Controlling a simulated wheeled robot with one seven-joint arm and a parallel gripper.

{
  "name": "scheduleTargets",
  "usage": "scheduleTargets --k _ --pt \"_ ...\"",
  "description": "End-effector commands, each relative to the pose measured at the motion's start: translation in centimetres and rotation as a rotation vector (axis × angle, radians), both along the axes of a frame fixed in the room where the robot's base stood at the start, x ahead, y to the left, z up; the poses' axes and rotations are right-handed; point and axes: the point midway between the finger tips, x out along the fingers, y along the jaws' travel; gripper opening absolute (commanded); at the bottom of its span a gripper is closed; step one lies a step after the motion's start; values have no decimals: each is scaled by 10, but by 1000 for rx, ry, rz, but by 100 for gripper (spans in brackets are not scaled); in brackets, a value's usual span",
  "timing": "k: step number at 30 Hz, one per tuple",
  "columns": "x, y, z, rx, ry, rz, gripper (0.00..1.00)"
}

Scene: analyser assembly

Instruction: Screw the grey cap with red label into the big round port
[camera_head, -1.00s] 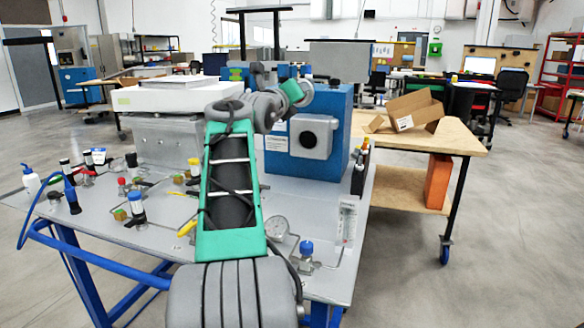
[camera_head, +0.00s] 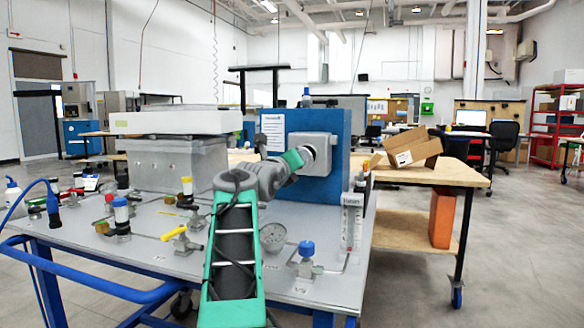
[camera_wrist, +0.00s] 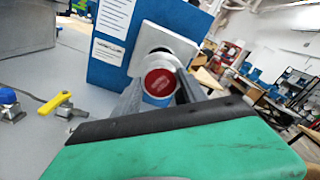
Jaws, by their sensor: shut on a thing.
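The blue analyser box (camera_head: 336,180) stands on the grey bench. A grey square plate (camera_head: 296,147) on its front face carries the big round port (camera_head: 323,151). The white port surround (camera_wrist: 170,42) also shows in the wrist view. The grey cap with the red label (camera_wrist: 161,83) is between the two dark fingers of my gripper (camera_wrist: 158,92), red label facing the wrist camera. My gripper (camera_head: 305,156) is shut on the cap, right in front of the port. The cap overlaps the port in the wrist view, so I cannot tell whether they touch.
Valves with a yellow handle (camera_head: 174,232) and a blue knob (camera_head: 306,248), a round gauge (camera_head: 273,237) and a flow meter (camera_head: 352,222) stand on the bench near my arm. A white-topped grey box (camera_head: 176,160) is at left, an open cardboard box (camera_head: 412,149) at right.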

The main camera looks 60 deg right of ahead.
Motion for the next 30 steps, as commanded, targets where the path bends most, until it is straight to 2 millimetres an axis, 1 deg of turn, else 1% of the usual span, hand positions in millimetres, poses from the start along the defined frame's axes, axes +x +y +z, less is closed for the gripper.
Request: scheduleTargets --k 3,9,18,30 --pt "1 -14 7 -3 -1 -1 4" --pt "4 -35 8 -6 20 0 4" --pt "5 -37 8 -65 397 0 4" --pt "6 -41 8 -128 795 -1 4"
